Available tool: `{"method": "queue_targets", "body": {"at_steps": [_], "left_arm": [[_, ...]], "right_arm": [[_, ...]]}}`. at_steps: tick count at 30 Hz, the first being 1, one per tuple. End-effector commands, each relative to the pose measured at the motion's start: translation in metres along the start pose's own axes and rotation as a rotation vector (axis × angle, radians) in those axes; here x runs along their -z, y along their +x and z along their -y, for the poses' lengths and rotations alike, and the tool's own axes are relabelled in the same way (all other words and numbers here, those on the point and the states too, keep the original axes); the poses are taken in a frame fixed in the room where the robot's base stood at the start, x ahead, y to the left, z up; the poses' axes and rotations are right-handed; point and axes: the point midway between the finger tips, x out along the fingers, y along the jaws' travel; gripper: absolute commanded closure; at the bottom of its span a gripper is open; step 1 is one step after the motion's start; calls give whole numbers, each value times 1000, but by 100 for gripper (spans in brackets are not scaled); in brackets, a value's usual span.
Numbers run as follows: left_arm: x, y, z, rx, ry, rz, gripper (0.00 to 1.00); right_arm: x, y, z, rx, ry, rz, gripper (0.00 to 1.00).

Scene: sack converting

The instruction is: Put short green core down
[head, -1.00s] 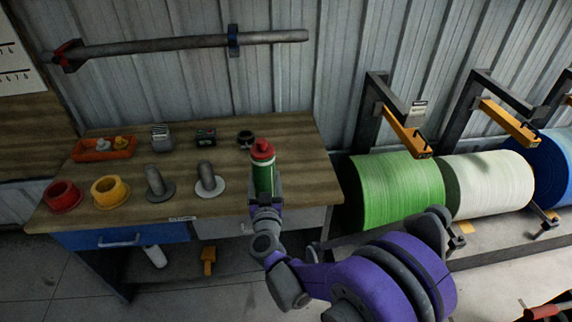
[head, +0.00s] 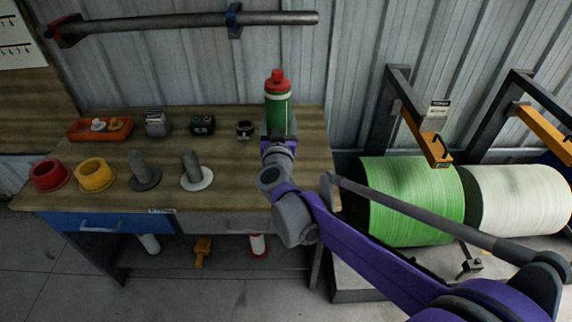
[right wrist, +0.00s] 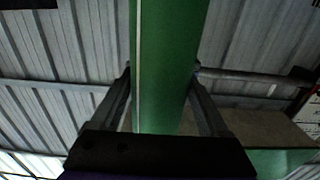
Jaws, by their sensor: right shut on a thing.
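My right gripper (head: 278,140) is shut on a green cylinder (head: 278,115), which I take as the short green core. It stands upright in the fingers, with a red cap-like top and a pale band. It shows over the right end of the wooden bench, its top against the metal wall. I cannot tell whether its lower end touches the bench, because the gripper hides it. In the right wrist view the green core (right wrist: 168,60) runs between both fingers (right wrist: 160,85). My left gripper is not in view.
On the bench (head: 235,165) stand a red ring (head: 48,177), a yellow ring (head: 94,176), two grey pegs on round bases (head: 193,170), an orange tray (head: 82,134) and small devices (head: 203,125). A dark ring (head: 244,130) lies just left of my gripper.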

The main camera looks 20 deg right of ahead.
Motion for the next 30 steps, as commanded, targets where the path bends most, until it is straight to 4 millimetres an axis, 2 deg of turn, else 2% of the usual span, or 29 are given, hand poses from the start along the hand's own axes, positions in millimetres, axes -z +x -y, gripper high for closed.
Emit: {"method": "queue_targets", "body": {"at_steps": [4,12,17,24,30], "left_arm": [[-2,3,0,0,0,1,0],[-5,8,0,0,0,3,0],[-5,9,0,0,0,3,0],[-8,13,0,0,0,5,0],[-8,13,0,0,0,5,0]], "right_arm": [[-6,1,0,0,-1,0,100],[-52,1,0,0,-1,-1,100],[-63,1,0,0,-1,-1,100],[-94,1,0,0,-1,0,100],[-97,1,0,0,-1,-1,100]]}}
